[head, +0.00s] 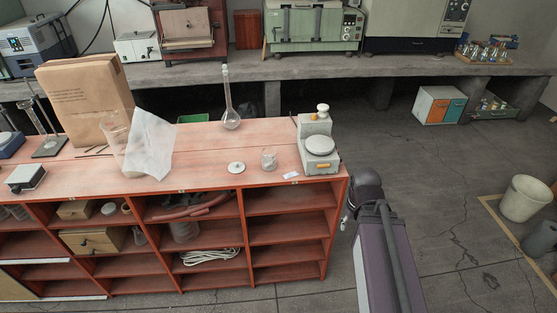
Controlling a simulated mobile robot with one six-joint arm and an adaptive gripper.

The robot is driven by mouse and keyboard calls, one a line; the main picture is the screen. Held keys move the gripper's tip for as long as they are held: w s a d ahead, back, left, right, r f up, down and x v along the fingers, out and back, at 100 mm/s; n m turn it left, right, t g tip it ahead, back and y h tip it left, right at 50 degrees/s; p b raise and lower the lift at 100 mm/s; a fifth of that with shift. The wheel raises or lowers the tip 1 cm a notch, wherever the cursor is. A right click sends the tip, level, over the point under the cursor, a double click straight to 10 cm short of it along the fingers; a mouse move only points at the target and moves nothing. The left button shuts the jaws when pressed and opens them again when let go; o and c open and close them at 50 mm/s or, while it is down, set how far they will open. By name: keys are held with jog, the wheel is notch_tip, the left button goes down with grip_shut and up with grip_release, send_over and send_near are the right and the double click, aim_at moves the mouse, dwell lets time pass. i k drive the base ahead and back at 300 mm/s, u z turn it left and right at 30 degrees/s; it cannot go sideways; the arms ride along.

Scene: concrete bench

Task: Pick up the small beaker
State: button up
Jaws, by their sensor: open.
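The small beaker (269,159) is clear glass and stands upright on the red wooden bench top, left of a pale balance. My gripper (346,219) shows only as a small dark and metallic part beside the right end of the bench, below my arm's dark wrist. It is open, is well apart from the beaker to its right, and holds nothing that I can see. Its fingers are mostly hidden.
The balance (319,150) stands between the beaker and my arm. A white sheet (149,145) and a paper bag (85,100) are farther left.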

aim_at(268, 153)
jog(key=z, duration=0.2)
jog(key=k, duration=1.45)
jog(key=u, duration=0.5)
jog(key=i, duration=1)
jog(key=u, duration=0.05)
